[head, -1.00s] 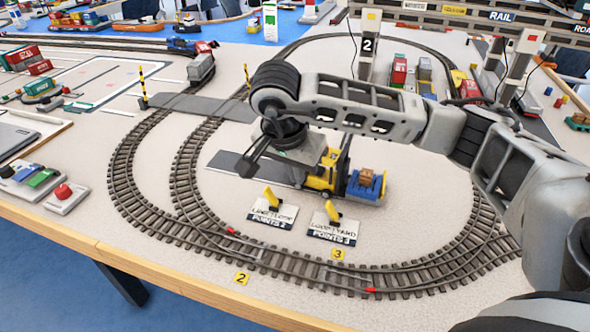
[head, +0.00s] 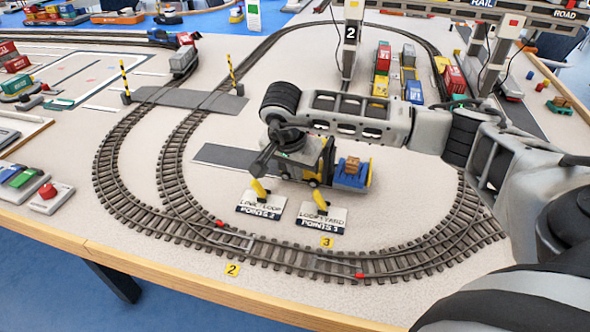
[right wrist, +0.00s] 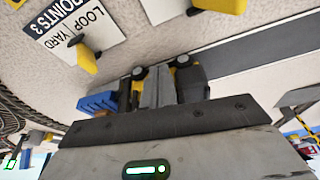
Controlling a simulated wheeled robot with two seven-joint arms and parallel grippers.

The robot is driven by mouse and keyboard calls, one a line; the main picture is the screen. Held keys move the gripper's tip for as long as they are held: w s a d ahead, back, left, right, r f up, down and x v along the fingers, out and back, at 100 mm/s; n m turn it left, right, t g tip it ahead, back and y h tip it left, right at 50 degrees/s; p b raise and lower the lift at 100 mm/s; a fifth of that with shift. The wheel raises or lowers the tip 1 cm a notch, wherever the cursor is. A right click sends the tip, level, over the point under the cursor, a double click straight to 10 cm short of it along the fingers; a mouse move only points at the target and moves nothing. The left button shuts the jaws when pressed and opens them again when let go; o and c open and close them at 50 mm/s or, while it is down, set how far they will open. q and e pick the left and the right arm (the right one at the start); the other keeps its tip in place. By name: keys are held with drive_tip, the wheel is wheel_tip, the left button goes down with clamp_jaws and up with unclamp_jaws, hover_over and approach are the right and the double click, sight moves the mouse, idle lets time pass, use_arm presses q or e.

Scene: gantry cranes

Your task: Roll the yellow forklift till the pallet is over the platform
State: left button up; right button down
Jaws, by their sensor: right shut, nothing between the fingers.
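The yellow forklift (head: 314,181) stands inside the track loop, mostly hidden behind my right gripper; its dark mast is at its right side. It also shows in the right wrist view (right wrist: 183,82), with its wheels. A blue block (head: 349,181) is at its mast side, with a small brown load (head: 352,164) above it. I cannot tell which part is pallet and which is platform, or whether they touch. My right gripper (head: 300,157) is shut and empty, right beside the forklift; its fingers (right wrist: 158,88) overlap it in the wrist view. Contact is unclear. My left gripper is out of view.
Two point signs with yellow levers, one marked loop/yard (head: 322,217), stand in front of the forklift. Track (head: 290,258) curves around. A grey strip (head: 235,160) lies to the left. A crane post marked 2 (head: 350,50) and containers (head: 383,60) stand behind.

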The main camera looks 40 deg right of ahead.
drive_tip(key=shift+w+d+b, duration=0.25)
drive_tip(key=shift+w+d, duration=0.05)
drive_tip(key=shift+d, duration=0.2)
drive_tip(key=shift+w+d+b, duration=0.2)
drive_tip(key=shift+w+d, duration=0.05)
drive_tip(key=shift+d, duration=0.2)
